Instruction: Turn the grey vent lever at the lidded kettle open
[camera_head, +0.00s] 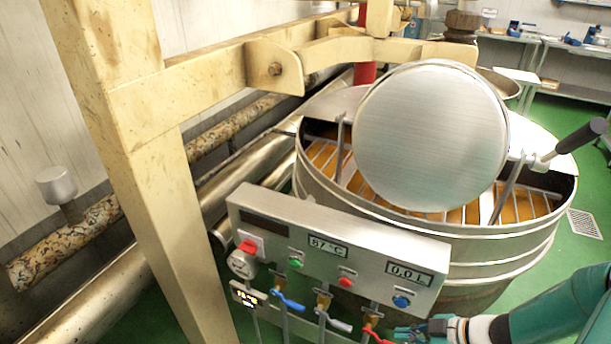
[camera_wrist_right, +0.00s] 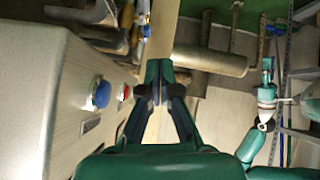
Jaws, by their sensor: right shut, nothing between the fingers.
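The grey lever (camera_head: 338,325) is the middle of three valve levers under the front of the control panel. The blue lever (camera_head: 288,302) is to its left and the red lever (camera_head: 376,335) to its right. The kettle (camera_head: 470,245) stands behind the panel, its round metal lid (camera_head: 430,135) tilted up. My right gripper (camera_head: 402,332) is shut and empty, just right of the red lever and apart from the grey one. In the right wrist view its fingers (camera_wrist_right: 160,88) meet. Another teal arm of mine (camera_wrist_right: 267,88) shows there; its fingers are too small to read.
The panel (camera_head: 325,250) carries several buttons and displays. In the right wrist view the panel (camera_wrist_right: 60,100) fills the left side. A cream post (camera_head: 165,220) and beam stand left of the panel. Pipes run along the left wall.

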